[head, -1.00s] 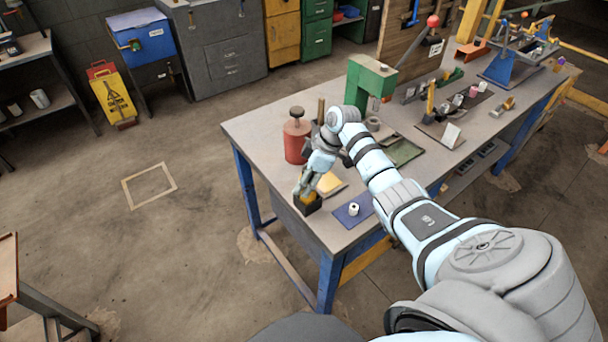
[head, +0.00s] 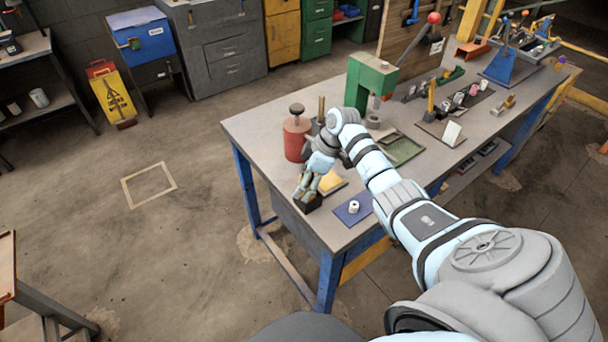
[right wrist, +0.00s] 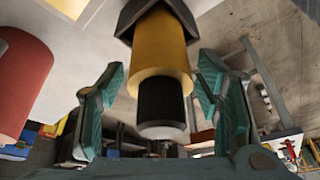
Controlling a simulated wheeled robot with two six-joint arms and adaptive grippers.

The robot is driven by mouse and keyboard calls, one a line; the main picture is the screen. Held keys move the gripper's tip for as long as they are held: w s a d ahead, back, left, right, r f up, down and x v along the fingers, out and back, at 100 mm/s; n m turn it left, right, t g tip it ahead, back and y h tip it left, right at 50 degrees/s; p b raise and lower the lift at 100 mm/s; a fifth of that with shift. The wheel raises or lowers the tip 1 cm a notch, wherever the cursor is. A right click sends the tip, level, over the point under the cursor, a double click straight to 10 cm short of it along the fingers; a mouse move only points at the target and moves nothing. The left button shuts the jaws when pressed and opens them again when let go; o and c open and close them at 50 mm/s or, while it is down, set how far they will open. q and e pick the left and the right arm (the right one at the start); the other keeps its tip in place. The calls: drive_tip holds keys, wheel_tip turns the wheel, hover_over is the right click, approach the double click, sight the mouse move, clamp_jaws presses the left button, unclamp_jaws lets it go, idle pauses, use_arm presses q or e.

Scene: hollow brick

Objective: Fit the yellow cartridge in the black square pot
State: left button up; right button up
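The yellow cartridge (right wrist: 160,55), with a black end (right wrist: 161,103), stands in the mouth of the black square pot (right wrist: 180,12) in the right wrist view. Its far end is hidden inside the pot. My right gripper (right wrist: 160,72) is open around the cartridge, with a visible gap on each side. In the head view my right gripper (head: 308,188) is right above the pot (head: 309,205), near the table's front left corner, and its fingers mostly hide the cartridge. My left gripper is not in view.
A red canister (head: 295,141) stands behind the pot. A yellow pad (head: 331,184) and a blue mat (head: 348,215) with a small white cylinder (head: 353,208) lie to its right. A green press (head: 371,83) stands farther back. The table's left end (head: 255,140) is clear.

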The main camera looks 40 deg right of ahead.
drive_tip(key=v, duration=1.2)
idle(0.3)
